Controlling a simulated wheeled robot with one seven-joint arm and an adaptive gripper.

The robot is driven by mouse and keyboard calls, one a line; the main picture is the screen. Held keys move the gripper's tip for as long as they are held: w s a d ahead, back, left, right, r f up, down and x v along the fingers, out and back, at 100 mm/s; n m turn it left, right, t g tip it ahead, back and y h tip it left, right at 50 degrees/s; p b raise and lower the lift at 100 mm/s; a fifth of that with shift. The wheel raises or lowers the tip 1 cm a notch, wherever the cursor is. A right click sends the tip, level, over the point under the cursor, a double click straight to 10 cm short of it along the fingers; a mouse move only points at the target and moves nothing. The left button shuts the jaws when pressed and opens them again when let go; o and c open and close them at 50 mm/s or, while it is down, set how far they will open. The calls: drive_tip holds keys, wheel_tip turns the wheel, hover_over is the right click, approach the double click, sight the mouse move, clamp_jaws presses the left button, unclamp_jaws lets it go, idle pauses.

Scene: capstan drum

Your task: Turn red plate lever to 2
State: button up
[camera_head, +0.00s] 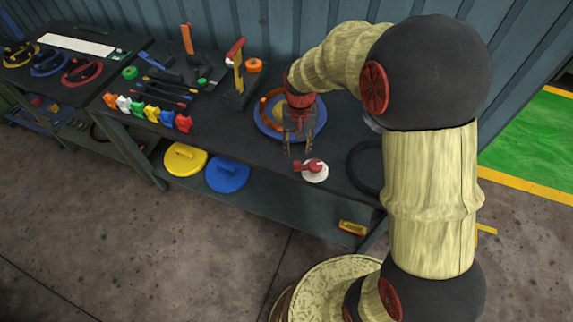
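A small red lever (309,165) sits on a round white plate (318,177) near the front edge of the dark bench top. Any numbers on the plate are too small to read. My gripper (300,150) points down just behind the lever in the picture, with its two fingers apart and nothing seen between them. I cannot tell how high it is above the lever or whether it touches it.
A blue disc (262,127) with an orange ring stands behind my gripper. A black ring (357,168) lies to the right, partly hidden by my arm. Coloured clips (138,108), tools and an upright yellow-handled piece (239,72) fill the bench to the left.

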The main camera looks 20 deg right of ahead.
sight(297, 163)
wheel_tip(297, 163, down, 8)
drive_tip(key=shift+r+b, duration=0.1)
drive_tip(key=shift+b, duration=0.6)
drive_tip(key=c, duration=0.3)
clamp_jaws()
idle(0.4)
